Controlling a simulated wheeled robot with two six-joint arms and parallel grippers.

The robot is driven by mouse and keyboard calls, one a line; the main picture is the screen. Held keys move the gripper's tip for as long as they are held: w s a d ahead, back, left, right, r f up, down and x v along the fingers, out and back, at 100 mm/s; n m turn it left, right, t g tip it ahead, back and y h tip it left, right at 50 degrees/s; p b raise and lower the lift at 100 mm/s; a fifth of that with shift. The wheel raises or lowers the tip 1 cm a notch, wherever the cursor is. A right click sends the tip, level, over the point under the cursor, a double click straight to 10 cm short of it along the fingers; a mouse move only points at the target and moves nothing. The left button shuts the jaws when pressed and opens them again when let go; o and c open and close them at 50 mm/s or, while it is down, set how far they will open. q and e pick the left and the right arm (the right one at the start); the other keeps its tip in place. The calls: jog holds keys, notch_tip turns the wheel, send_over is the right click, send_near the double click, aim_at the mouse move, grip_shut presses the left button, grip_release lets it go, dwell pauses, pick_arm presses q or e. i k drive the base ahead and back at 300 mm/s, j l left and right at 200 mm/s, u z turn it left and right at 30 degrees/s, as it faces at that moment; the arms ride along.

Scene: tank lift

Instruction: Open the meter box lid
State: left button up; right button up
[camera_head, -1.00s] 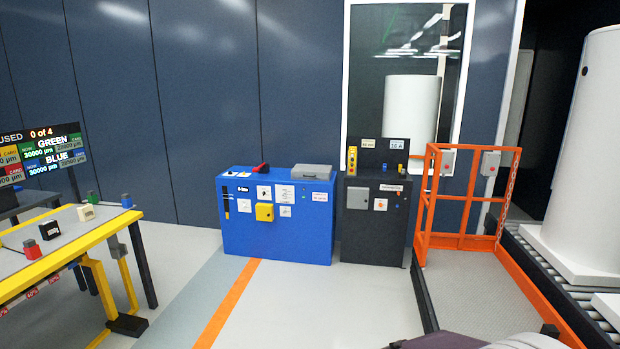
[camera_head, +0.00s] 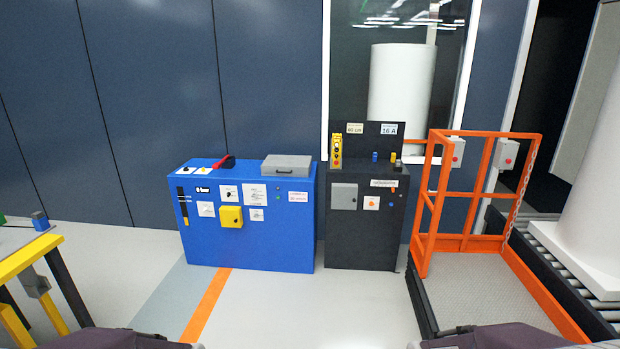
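No box in view carries a label I can read as meter box. A grey box with a flat front (camera_head: 344,196) is mounted on the front of the black cabinet (camera_head: 350,245), and its front looks closed. A flat grey case (camera_head: 286,165) lies shut on top of the blue cabinet (camera_head: 270,240). A small yellow box (camera_head: 230,217) is on the blue cabinet's front. Parts of both my arms show at the bottom edge, well short of the cabinets. Neither gripper is in view.
An orange railed platform (camera_head: 465,245) stands right of the black cabinet, beside a roller conveyor with a large white tank (camera_head: 595,190). A yellow-edged table (camera_head: 25,255) is at the left. The floor before the cabinets is clear.

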aim_at(283, 164)
jog(key=i+u, duration=0.15)
jog(key=i, duration=0.35)
jog(key=i+l+u, duration=0.15)
jog(key=i, duration=0.35)
jog(key=i+l+u, duration=0.15)
jog(key=i, duration=0.35)
jog(key=i+l+u, duration=0.15)
jog(key=i, duration=0.35)
jog(key=i+l+u, duration=0.15)
jog(key=i+l, duration=0.25)
jog(key=i+l+u, duration=0.7)
jog(key=i+l, duration=0.15)
